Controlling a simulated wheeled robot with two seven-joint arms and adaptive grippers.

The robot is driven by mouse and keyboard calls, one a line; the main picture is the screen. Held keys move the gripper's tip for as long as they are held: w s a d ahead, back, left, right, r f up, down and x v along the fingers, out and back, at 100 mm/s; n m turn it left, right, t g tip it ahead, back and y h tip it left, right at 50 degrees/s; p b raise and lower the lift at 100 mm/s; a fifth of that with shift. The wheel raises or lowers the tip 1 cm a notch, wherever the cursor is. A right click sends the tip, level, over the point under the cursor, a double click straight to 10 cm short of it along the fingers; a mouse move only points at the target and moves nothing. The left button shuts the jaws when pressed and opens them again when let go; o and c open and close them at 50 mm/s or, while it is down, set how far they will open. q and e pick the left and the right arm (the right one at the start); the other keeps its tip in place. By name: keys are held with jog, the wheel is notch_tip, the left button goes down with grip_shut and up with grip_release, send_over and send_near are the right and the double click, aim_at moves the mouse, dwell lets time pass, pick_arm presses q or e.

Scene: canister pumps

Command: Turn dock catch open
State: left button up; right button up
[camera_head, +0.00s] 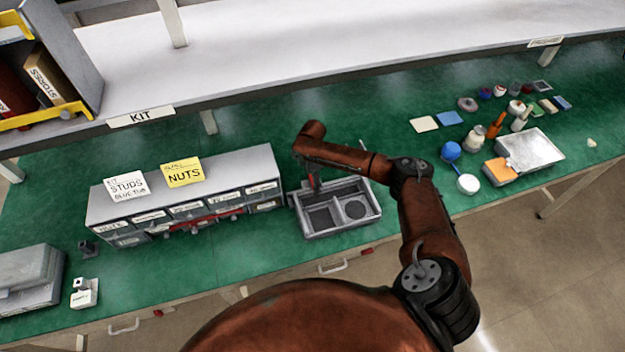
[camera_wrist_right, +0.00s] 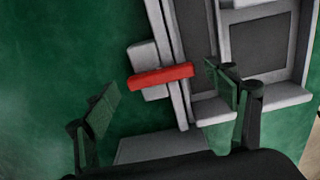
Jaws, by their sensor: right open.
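The dock is a grey tray with compartments (camera_head: 355,222) on the green bench top, and part of it shows in the right wrist view (camera_wrist_right: 262,45). The catch is a short red bar (camera_wrist_right: 160,77) on a grey block at the dock's outer side wall, lying nearly crosswise to that wall. In the head view my arm and gripper hide the catch. My right gripper (camera_head: 314,182) is above the dock's left end, pointing down. In the wrist view its open fingers (camera_wrist_right: 158,86) stand on either side of the red bar, apart from it. My left gripper is not in view.
A grey drawer cabinet (camera_head: 225,180) with a red bar stands close left of the dock. Bottles, jars and a tray (camera_head: 530,150) are to the right. A white shelf (camera_head: 330,50) runs behind. Bare green bench lies between the dock and the shelf.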

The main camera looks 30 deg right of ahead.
jog(key=c, duration=1.2)
jog(key=shift+o, duration=0.2)
